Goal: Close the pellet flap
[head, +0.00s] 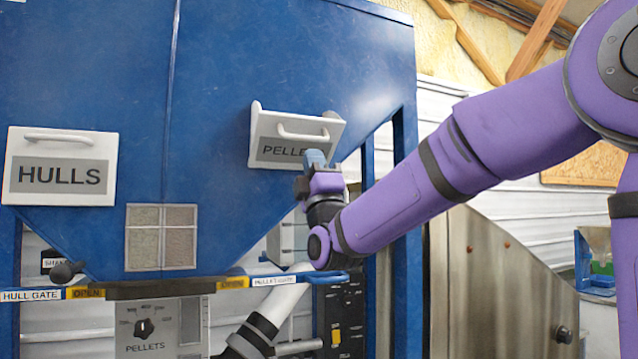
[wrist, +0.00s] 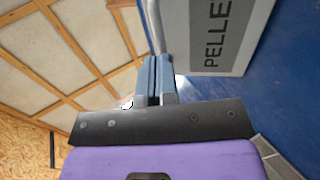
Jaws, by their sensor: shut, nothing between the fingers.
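The pellet flap (head: 272,151) is a white panel with a grey label on the blue hopper, in the upper middle of the head view. It stands tilted out at its top, with a side cheek showing, so it is open. Its white bar handle (head: 302,134) is above the label. My gripper (head: 316,156) is shut and empty, with blue fingertips in front of the label's right end. In the wrist view the shut fingers (wrist: 156,62) point toward the handle (wrist: 154,25), beside the flap (wrist: 228,62). I cannot tell whether they touch it.
The white hulls flap (head: 60,165) lies flat on the hopper at left. A small window (head: 161,237) sits between the flaps. Below runs a rail with a hull gate label (head: 30,295) and a pellet gate label (head: 273,281). A metal panel (head: 490,290) stands at right.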

